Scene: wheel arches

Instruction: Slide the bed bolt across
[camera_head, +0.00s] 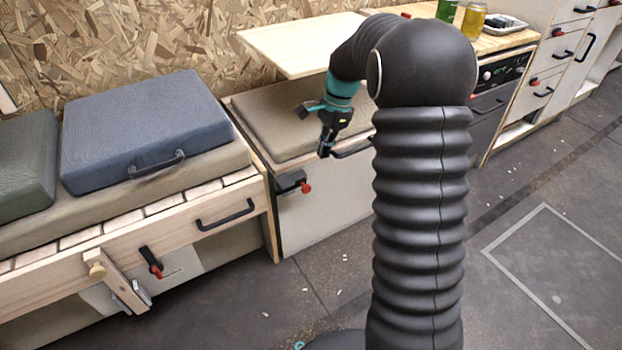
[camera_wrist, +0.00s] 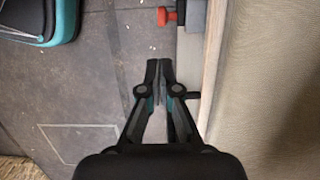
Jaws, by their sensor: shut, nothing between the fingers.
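A black bolt with a red end (camera_head: 152,263) sits tilted on the wooden front rail of the slatted bed (camera_head: 235,182), at lower left in the head view. A second black catch with a red knob (camera_head: 304,187) is on the cushioned bench front. Its red knob (camera_wrist: 166,16) seems to show at the top of the wrist view. I cannot tell for certain which one is the bed bolt. My gripper (camera_head: 325,150) is shut and empty, at the bench's front edge, above and right of the bench catch. In the wrist view my fingertips (camera_wrist: 160,66) point toward the red knob, apart from it.
A blue cushion (camera_head: 145,125) lies on the bed. A black bar handle (camera_head: 225,216) and a hinged wooden leg (camera_head: 118,280) are on the bed front. A light board (camera_head: 310,45) overhangs the bench (camera_head: 330,215). The floor (camera_head: 540,225) at right is mostly clear.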

